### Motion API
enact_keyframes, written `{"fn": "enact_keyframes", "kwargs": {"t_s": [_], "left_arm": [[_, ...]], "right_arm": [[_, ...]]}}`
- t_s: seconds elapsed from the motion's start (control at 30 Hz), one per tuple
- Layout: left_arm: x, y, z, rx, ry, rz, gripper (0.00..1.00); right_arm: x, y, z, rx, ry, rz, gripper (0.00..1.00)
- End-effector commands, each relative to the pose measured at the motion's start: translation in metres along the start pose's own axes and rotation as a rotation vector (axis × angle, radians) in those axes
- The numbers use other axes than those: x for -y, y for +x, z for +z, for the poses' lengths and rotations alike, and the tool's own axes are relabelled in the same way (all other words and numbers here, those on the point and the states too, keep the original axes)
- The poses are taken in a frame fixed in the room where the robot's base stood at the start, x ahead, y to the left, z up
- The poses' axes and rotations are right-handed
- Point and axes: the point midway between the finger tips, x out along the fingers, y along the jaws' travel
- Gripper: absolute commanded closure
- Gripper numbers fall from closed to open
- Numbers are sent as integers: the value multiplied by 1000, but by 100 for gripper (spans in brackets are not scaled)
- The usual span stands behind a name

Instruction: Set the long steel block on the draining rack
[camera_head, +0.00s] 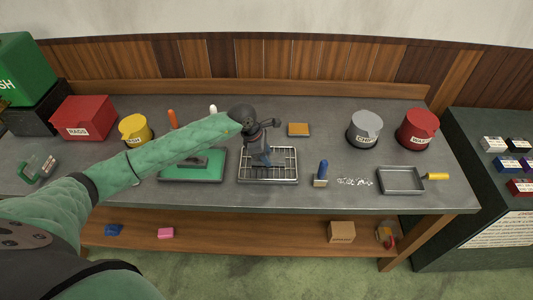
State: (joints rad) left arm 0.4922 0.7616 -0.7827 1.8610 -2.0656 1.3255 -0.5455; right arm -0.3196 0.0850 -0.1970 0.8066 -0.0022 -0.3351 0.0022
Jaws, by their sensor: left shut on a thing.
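The draining rack (287,167) is a wire grid in a steel tray near the middle of the counter. My left arm reaches in from the left, and my left gripper (262,160) is directly over the rack, pointing down. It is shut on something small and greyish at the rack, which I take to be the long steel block. The gripper hides most of it, and I cannot tell whether it touches the wires. My right gripper is not in view.
Lidded pots stand behind, including a grey one (364,130) and a red one (417,130). A sponge (298,129) lies behind the rack.

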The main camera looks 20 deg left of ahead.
Motion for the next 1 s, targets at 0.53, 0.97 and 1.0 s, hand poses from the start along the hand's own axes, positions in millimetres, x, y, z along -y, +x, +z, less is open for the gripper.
{"fn": "enact_keyframes", "kwargs": {"t_s": [0.53, 0.97, 1.0], "left_arm": [[0, 1, 0, 0, 0, 0, 38], [0, -2, -1, 0, 1, 1, 38], [0, -5, 0, 1, 1, 1, 38]], "right_arm": [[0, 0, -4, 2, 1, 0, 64], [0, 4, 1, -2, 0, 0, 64], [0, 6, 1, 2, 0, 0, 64]]}}
